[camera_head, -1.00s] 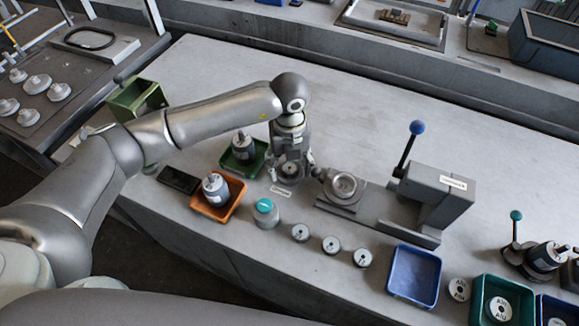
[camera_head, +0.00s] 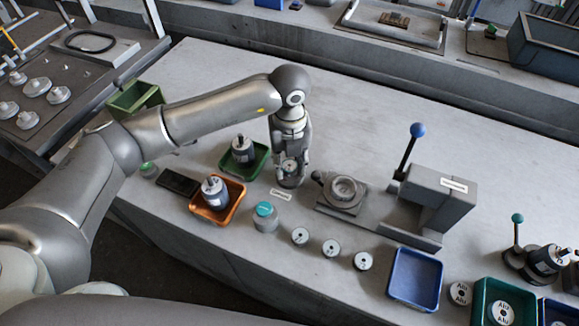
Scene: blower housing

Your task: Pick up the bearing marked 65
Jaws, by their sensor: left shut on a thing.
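My left gripper (camera_head: 290,170) points down at the middle of the bench. Its fingers are shut on a small round light-topped part (camera_head: 289,166), which they partly hide; it looks like a bearing, but I cannot read a mark on it. Three small round grey parts with dark centres stand in a row nearer the front edge: the left one (camera_head: 300,236), the middle one (camera_head: 331,249) and the right one (camera_head: 362,261). Their marks are too small to read. My right gripper is not in view.
A grey fixture (camera_head: 343,189) and a press with a blue-knobbed lever (camera_head: 443,195) stand right of the gripper. A green tray (camera_head: 263,160), an orange tray (camera_head: 235,205) and a teal-capped jar (camera_head: 265,220) are to its left. A blue tray (camera_head: 414,277) is empty. The bench behind is clear.

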